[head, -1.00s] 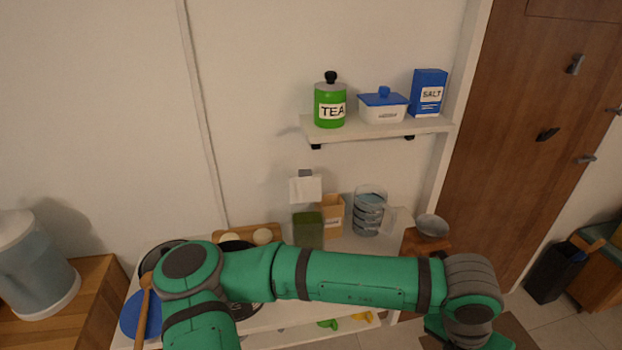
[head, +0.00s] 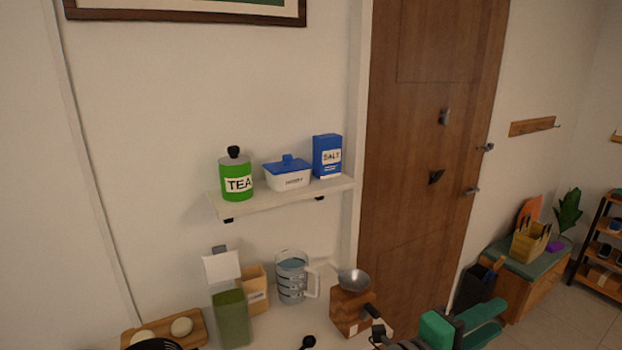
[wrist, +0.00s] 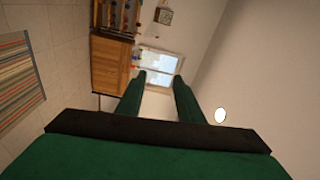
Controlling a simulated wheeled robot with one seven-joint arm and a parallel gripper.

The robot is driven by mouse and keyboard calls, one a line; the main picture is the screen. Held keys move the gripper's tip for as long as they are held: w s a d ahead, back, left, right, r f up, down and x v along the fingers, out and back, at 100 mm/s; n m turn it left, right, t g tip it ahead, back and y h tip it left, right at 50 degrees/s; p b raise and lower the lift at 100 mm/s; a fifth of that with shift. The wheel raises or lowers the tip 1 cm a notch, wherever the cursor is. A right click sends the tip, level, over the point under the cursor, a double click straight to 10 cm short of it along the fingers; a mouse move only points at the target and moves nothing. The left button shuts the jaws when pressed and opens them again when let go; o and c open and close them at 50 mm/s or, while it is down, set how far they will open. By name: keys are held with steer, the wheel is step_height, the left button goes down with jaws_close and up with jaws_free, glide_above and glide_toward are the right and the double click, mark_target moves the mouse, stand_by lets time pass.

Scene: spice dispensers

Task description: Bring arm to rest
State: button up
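My gripper (head: 498,317) shows at the bottom right of the head view, pointing right toward the door side. In the wrist view my gripper (wrist: 159,80) has two green fingers standing apart with nothing between them. It looks out into the room, sideways, toward a window (wrist: 160,65). Most of my arm is below the head view's lower edge.
A grinder (head: 349,303), a measuring jug (head: 291,279) and a green container (head: 233,320) stand on the counter left of my gripper. The shelf (head: 275,201) above holds a tea canister, a box and salt. A bench (head: 528,270) stands right.

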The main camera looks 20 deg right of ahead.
steer(key=w+a+f+n+t, duration=0.2)
steer(key=w+a+n+t, duration=0.8)
steer(key=n+t, duration=0.45)
steer(key=w+a+f+n+t+y, duration=0.2)
steer(key=a+f+n+t+y, duration=0.3)
steer(key=a+f+n+y, duration=0.65)
steer(key=s+a+f+n+g+y, duration=0.1)
steer(key=s+a+f+n+y, duration=0.1)
steer(key=s+a+f+n, duration=0.4)
steer(key=s+a+f+n+g+y, duration=0.1)
steer(key=s+a+f+n+y, duration=0.2)
steer(key=a+f, duration=0.55)
steer(key=s+a+f+y, duration=0.1)
steer(key=s+a+f, duration=0.1)
steer(key=s+a, duration=0.3)
steer(key=s+a+f+g, duration=0.1)
steer(key=s+a, duration=0.4)
steer(key=s, duration=0.6)
steer(key=shift+s+f+y, duration=0.2)
steer(key=shift+f+y, duration=0.15)
steer(key=shift+f, duration=0.5)
steer(key=shift+s+g, duration=0.1)
steer(key=shift+g, duration=0.15)
steer(key=shift+c, duration=0.4)
